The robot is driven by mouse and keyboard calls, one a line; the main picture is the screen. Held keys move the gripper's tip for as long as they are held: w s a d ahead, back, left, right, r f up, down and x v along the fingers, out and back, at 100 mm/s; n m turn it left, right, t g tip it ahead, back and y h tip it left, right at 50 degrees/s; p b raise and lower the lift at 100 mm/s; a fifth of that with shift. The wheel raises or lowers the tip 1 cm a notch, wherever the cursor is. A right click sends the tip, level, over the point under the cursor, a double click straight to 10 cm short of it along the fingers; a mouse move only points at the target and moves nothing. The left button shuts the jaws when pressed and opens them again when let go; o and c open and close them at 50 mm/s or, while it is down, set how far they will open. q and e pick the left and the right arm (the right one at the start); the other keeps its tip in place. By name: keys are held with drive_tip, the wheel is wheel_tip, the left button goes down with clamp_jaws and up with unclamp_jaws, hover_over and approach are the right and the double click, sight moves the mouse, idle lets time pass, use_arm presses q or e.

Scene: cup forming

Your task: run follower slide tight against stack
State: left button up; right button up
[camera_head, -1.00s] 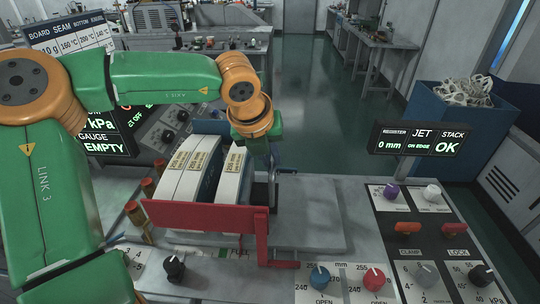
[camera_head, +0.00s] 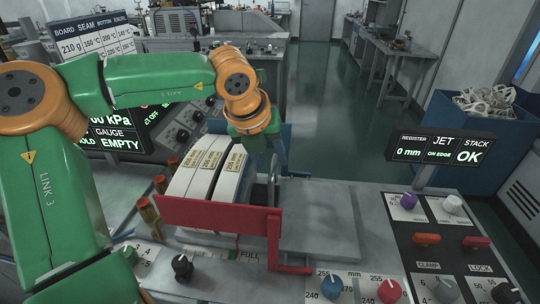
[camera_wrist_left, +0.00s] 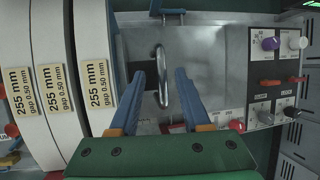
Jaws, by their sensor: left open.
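The stack (camera_head: 205,178) is a row of upright white blocks with blue sides and yellow "255 mm" labels, behind a red plate (camera_head: 215,214). The wrist view shows the blocks (camera_wrist_left: 93,45) at the left, with narrow dark gaps between them. An upright metal loop (camera_wrist_left: 161,77), seemingly the follower slide's handle, stands right of the last block. My left gripper (camera_wrist_left: 159,76) is open, its blue fingers either side of the loop; I cannot tell whether they touch it. In the head view my left gripper (camera_head: 277,158) is right of the stack, fingers partly hidden. My right gripper is out of view.
A display (camera_head: 440,148) reads 0 mm, ON EDGE, stack OK. A switch panel (camera_head: 430,230) lies at the right, with knobs along the front. Brass-coloured posts (camera_head: 147,210) stand left of the stack. The grey plate (camera_head: 335,210) right of the loop is clear.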

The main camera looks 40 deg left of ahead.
use_arm(q)
drive_tip(key=b+v, duration=0.1)
drive_tip(key=v, duration=0.6)
